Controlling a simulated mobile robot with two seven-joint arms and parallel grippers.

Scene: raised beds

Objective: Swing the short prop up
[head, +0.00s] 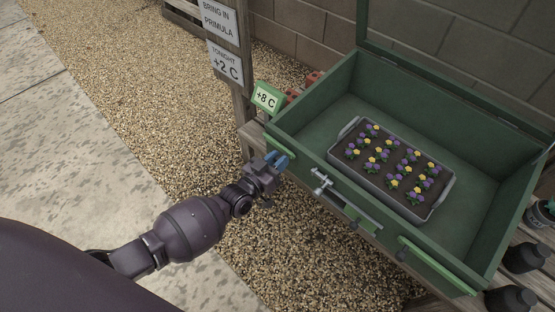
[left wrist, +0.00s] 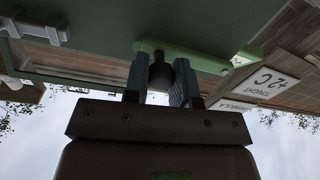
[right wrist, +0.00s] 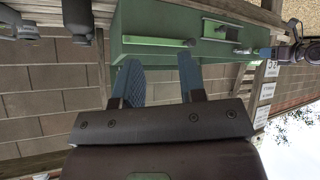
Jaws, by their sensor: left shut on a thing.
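The short prop (head: 280,145) is a light green bar at the left end of the green cold frame's front wall. It lies along that wall, not upright. In the left wrist view the bar (left wrist: 205,60) runs across above my fingers, with a dark round knob (left wrist: 159,72) at one end. My left gripper (head: 279,161) is shut on this knob. In the head view the fingers cover the knob. My right gripper (right wrist: 160,85) is open and empty in the right wrist view, facing the cold frame's front, apart from it. It is outside the head view.
The cold frame (head: 310,125) holds a tray (head: 378,186) of purple and yellow flowers; its lid frame (head: 460,75) stands raised behind.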

